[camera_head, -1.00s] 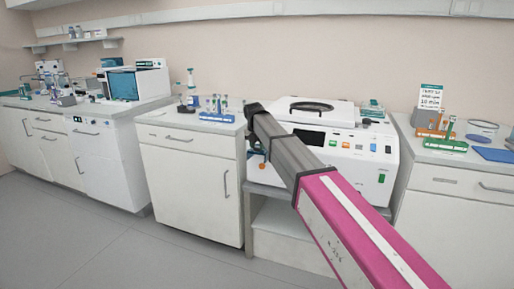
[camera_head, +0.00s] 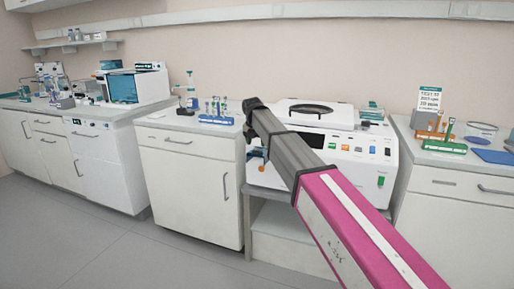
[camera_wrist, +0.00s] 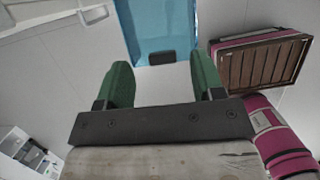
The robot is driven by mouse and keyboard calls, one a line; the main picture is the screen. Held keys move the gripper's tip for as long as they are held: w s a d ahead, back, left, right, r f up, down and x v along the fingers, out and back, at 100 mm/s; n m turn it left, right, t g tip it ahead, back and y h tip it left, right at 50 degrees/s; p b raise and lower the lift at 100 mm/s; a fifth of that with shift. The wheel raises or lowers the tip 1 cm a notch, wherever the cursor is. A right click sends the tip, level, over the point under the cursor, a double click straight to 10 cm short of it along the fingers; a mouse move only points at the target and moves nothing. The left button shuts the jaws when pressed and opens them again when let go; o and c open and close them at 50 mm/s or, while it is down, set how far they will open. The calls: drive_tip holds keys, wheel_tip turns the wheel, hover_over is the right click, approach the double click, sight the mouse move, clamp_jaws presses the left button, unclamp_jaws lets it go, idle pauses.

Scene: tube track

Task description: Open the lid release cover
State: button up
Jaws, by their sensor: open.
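The white bench machine (camera_head: 375,163) stands right of centre in the head view. It has a pale lid (camera_head: 340,117) with a black oval piece on top, and a front panel with a dark screen and coloured buttons. I cannot make out a lid release cover; my grey and pink arm hides the machine's left front. My gripper (camera_wrist: 162,62) shows in the wrist view with its two green fingers wide apart and nothing between them. Beyond the fingers are a pale surface, a small dark block (camera_wrist: 162,57) and a blue panel (camera_wrist: 160,22); I cannot tell what these belong to.
Left of the machine, a white cabinet (camera_head: 190,185) carries tube racks (camera_head: 216,118). On the right counter are an orange and green rack (camera_head: 443,145), a sign (camera_head: 429,98) and a blue pad (camera_head: 494,156). The grey floor in front is clear.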

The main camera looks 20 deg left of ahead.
drive_tip(key=v, duration=0.7)
drive_tip(key=shift+r, duration=0.2)
drive_tip(key=s+d+f+m+g, duration=0.1)
drive_tip(key=s+d+f+m, duration=0.1)
drive_tip(key=d+f+m, duration=0.95)
drive_tip(key=s+d+f+m+g, duration=0.15)
drive_tip(key=d+f+m, duration=0.45)
drive_tip(key=d+f, duration=0.95)
drive_tip(key=s+d+f+m, duration=0.6)
drive_tip(key=s+d+m, duration=0.2)
drive_tip(key=d, duration=0.3)
drive_tip(key=s+d+f+m, duration=0.7)
drive_tip(key=s+d+m, duration=0.2)
drive_tip(key=d, duration=0.2)
drive_tip(key=shift+s+d+g, duration=0.35)
drive_tip(key=shift+s, duration=0.05)
drive_tip(key=shift+m, duration=0.25)
drive_tip(key=shift+c, duration=0.2)
